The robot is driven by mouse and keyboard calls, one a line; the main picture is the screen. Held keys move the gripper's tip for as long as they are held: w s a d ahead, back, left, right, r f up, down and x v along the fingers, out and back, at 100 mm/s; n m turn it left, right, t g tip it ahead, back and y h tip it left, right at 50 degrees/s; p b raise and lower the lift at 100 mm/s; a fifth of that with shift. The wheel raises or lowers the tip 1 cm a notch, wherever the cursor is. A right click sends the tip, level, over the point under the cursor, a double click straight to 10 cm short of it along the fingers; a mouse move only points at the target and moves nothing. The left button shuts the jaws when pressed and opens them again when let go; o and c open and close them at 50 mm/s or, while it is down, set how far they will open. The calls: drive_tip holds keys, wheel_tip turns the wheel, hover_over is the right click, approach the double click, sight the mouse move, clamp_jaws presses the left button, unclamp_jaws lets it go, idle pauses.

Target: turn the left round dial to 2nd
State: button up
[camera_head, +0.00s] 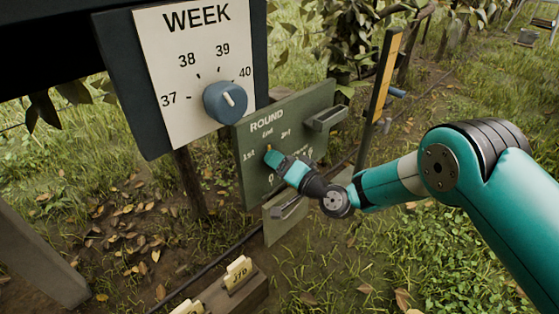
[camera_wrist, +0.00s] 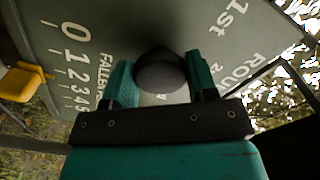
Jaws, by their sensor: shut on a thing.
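The green ROUND board (camera_head: 318,107) stands in the middle of the head view, with 1st, 2nd and 3rd lettered in an arc. My gripper (camera_head: 273,158) reaches it from the right and hides the dial there. In the wrist view the dial is a dark round knob (camera_wrist: 160,70) between the two teal fingers of my gripper (camera_wrist: 162,82), which are shut on it. The label 1st shows at the upper right of that view. A small orange mark shows by my fingertips in the head view. I cannot tell which label the dial points to.
A white WEEK board (camera_head: 190,55) with a blue dial (camera_head: 226,101) stands at the upper left. A grey-green handle (camera_head: 325,117) juts from the ROUND board's right side. A FALLEN scale and a yellow part (camera_wrist: 22,82) show in the wrist view. A wooden block (camera_head: 246,290) with tags lies below.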

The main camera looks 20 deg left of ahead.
drive_tip(key=shift+s+m, duration=0.1)
drive_tip(key=shift+m, duration=0.4)
drive_tip(key=o, duration=0.9)
drive_tip(key=b+v, duration=1.5)
drive_tip(key=v, duration=0.2)
drive_tip(key=shift+d+b, duration=0.2)
drive_tip(key=shift+b, duration=0.15)
